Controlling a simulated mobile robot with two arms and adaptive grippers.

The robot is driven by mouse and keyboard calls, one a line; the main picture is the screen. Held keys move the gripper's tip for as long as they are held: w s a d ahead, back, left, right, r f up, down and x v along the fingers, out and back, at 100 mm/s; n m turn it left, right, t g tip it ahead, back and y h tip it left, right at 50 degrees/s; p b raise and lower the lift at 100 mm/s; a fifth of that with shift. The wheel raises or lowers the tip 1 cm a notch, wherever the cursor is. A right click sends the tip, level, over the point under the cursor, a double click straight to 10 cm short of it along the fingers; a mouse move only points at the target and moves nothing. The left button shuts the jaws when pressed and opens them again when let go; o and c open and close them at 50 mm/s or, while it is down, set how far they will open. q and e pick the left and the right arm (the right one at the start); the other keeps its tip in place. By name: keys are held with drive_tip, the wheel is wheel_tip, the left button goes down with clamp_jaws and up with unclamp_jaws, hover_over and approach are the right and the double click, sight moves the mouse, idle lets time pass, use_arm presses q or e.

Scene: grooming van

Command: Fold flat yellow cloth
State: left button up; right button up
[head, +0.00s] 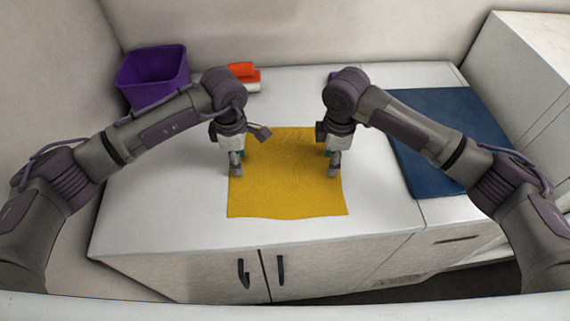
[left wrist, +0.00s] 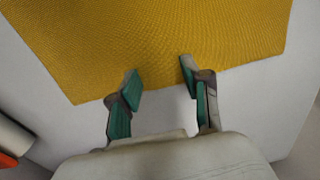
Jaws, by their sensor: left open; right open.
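The yellow cloth (head: 285,190) lies flat and spread out on the white counter top, with its near edge slightly wavy. My left gripper (head: 237,168) is over the cloth's left edge, pointing down. In the left wrist view its two fingers (left wrist: 160,85) are apart, with the cloth (left wrist: 150,40) beyond and beneath the tips and nothing between them. My right gripper (head: 333,168) is over the cloth's right edge, also pointing down, open, with no cloth seen gripped. My arms hide parts of the counter near the cloth's far corners.
A purple bin (head: 152,75) stands at the back left. Orange and white items (head: 243,77) lie at the back. A dark blue mat (head: 450,140) lies on the right. The white counter (head: 180,205) is bare left of the cloth. Cabinet doors (head: 262,277) are below.

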use_arm(q)
drive_tip(key=shift+f, duration=0.25)
use_arm(e)
drive_tip(key=shift+f, duration=0.25)
drive_tip(key=shift+r, duration=0.1)
use_arm(q)
drive_tip(key=shift+c, duration=0.2)
use_arm(e)
drive_tip(key=shift+c, duration=0.2)
use_arm(q)
drive_tip(key=shift+s, duration=0.15)
drive_tip(key=c, duration=0.8)
use_arm(e)
drive_tip(key=shift+s, duration=0.15)
drive_tip(key=c, duration=0.8)
use_arm(q)
drive_tip(key=shift+f, duration=0.1)
clamp_jaws()
use_arm(e)
clamp_jaws()
use_arm(q)
drive_tip(key=shift+s, duration=0.1)
use_arm(e)
drive_tip(key=shift+s+f, duration=0.15)
drive_tip(key=shift+f, duration=0.1)
drive_tip(key=shift+r, duration=0.15)
